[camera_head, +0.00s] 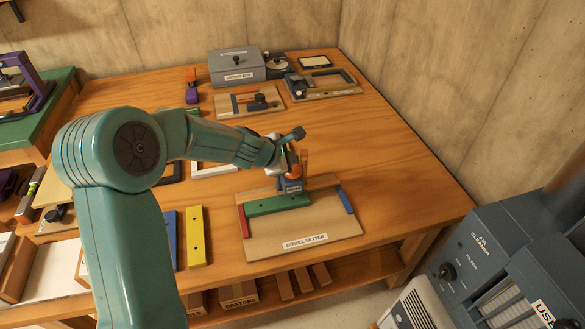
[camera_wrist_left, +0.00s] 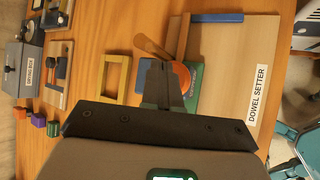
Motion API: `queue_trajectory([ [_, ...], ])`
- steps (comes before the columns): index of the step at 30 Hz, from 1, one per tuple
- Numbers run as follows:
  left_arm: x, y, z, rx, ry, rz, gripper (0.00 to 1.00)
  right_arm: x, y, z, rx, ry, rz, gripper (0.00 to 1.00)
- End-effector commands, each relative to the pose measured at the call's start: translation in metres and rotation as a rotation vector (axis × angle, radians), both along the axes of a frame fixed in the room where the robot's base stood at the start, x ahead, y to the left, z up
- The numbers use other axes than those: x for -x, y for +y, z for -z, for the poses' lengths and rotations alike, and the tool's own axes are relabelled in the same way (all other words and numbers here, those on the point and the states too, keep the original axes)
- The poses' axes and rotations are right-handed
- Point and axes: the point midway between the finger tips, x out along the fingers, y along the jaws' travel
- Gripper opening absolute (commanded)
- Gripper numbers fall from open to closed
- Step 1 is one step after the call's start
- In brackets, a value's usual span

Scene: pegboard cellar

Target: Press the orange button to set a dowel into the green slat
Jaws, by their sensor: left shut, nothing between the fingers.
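The dowel setter is a pale wooden board (camera_head: 318,226) on the bench, and it also shows in the wrist view (camera_wrist_left: 232,75). The green slat (camera_head: 278,205) lies across it, between a red strip and a blue strip. Behind the slat stands a small blue press body (camera_head: 291,186). Its orange button (camera_wrist_left: 182,74) is partly hidden behind my fingers in the wrist view. My left gripper (camera_head: 284,162) is shut and empty, right at the button. Whether the fingertips touch it I cannot tell. My right gripper is not in view.
A yellow slat (camera_head: 196,237) and a blue slat lie left of the board. A grey box (camera_head: 237,66) and other fixtures stand at the back. The bench right of the board is clear. A blue air cleaner (camera_head: 500,260) stands at the right.

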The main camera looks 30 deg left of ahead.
Motion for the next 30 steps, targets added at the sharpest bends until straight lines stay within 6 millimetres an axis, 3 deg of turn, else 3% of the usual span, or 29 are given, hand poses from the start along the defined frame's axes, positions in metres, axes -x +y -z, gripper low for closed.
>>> queue_trajectory([
  [30,0.0000,0.0000,0.0089,0.000,0.000,0.000,0.00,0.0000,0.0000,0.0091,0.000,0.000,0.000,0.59],
])
